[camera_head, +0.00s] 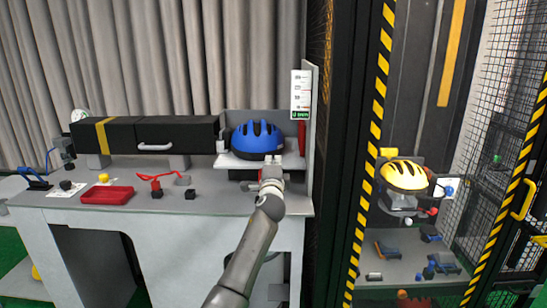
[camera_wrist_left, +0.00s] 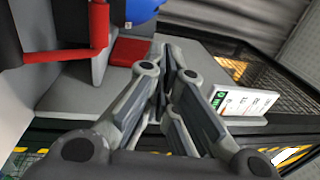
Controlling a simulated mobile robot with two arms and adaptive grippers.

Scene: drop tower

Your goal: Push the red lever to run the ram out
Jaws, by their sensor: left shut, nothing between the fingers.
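My left gripper (camera_head: 271,170) is shut and empty, just in front of the white shelf (camera_head: 240,161) under the blue helmet (camera_head: 257,138). In the left wrist view its fingers (camera_wrist_left: 166,60) are together, pointing towards the grey bench fixture. A red upright piece (camera_head: 302,136) stands right of the helmet by the side panel. In the left wrist view a red block (camera_wrist_left: 131,52) lies near the fingertips, and a larger red angled part (camera_wrist_left: 98,25) is at the left. I cannot tell which red part is the lever. The ram is not clearly visible.
A long black case (camera_head: 190,136) lies along the bench back. A red tray (camera_head: 106,195) and several small parts lie on the left of the grey bench (camera_head: 225,203). Right is a caged tower with striped posts (camera_head: 378,108) and a yellow helmet (camera_head: 403,174).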

